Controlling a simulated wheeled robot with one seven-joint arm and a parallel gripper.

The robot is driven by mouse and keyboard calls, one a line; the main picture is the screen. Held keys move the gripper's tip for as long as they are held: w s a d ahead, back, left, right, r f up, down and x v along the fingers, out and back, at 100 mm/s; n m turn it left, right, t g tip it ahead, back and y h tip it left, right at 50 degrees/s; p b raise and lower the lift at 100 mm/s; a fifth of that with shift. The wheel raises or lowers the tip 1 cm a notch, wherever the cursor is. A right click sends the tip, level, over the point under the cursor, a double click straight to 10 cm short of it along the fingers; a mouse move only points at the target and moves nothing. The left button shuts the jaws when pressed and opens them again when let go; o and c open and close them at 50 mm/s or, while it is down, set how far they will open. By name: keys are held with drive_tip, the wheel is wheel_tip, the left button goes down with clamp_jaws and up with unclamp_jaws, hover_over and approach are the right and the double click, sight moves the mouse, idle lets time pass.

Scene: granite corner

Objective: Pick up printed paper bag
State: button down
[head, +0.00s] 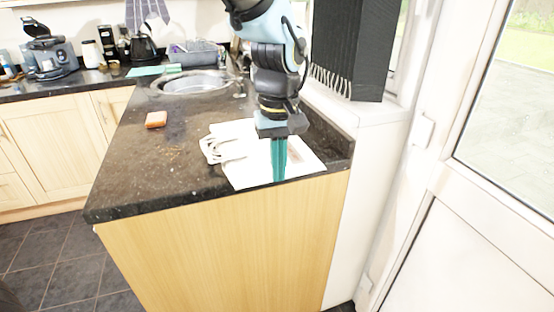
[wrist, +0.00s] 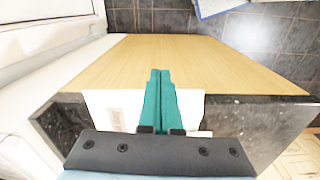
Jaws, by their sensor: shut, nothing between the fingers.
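The printed paper bag (head: 243,173) is white and lies flat on the dark counter near its front right corner. Its pale handles (head: 215,149) point left. In the wrist view the bag (wrist: 103,104) shows behind my fingers, with a faint reddish print at its left. My gripper (head: 279,178) points down with its teal fingers together and nothing between them. It covers part of the bag in the head view. In the wrist view the fingertips (wrist: 160,72) reach past the counter edge in the picture. I cannot tell whether they touch the bag.
An orange-brown block (head: 156,119) lies on the counter (head: 130,175) left of the bag. A round sink (head: 190,84) is behind. A raised ledge and a dark fringed hanging (head: 345,50) stand at the right, near a white door (head: 480,190). The counter's left front is clear.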

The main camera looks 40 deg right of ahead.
sight(271, 173)
drive_tip(key=w+d+f+p, duration=0.1)
drive_tip(key=w+f+p, duration=0.2)
drive_tip(key=f, duration=0.3)
drive_tip(key=shift+w+d+f, duration=0.2)
drive_tip(key=shift+w+d, duration=0.1)
drive_tip(key=shift+d, duration=0.1)
drive_tip(key=shift+w+d, duration=0.35)
drive_tip(key=shift+w, duration=0.4)
drive_tip(key=shift+w+d, duration=0.35)
drive_tip(key=shift+w, duration=0.4)
